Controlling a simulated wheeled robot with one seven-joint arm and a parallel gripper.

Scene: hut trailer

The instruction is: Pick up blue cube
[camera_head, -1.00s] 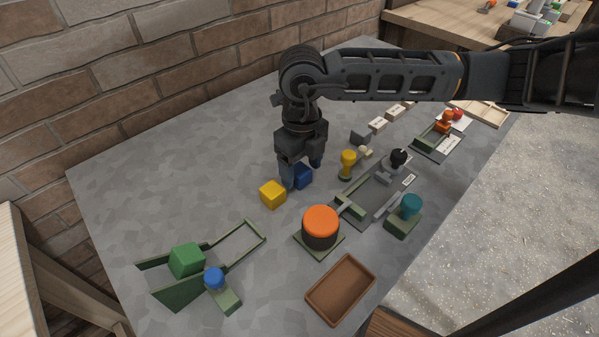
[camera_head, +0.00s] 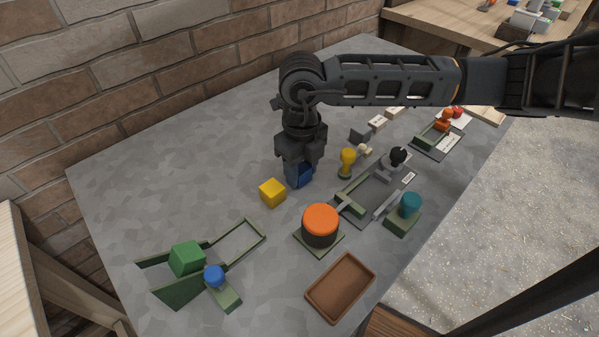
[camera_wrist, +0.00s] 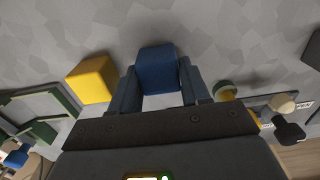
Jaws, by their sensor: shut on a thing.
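The blue cube (camera_wrist: 158,70) sits between the two fingers of my gripper (camera_wrist: 160,86) in the wrist view. My gripper is shut on it, with a finger against each side. In the head view the blue cube (camera_head: 304,174) shows low between the fingers of my gripper (camera_head: 299,177), partly hidden by them. The gripper points down, and the cube is at or close to the grey table top (camera_head: 190,150); I cannot tell whether it touches.
A yellow cube (camera_head: 272,193) lies just left of my gripper. An orange-topped round button (camera_head: 320,226) and a brown tray (camera_head: 341,287) are nearer the front. A yellow knob (camera_head: 347,160) stands to the right. A green cube (camera_head: 187,258) is at the front left. The table's left part is clear.

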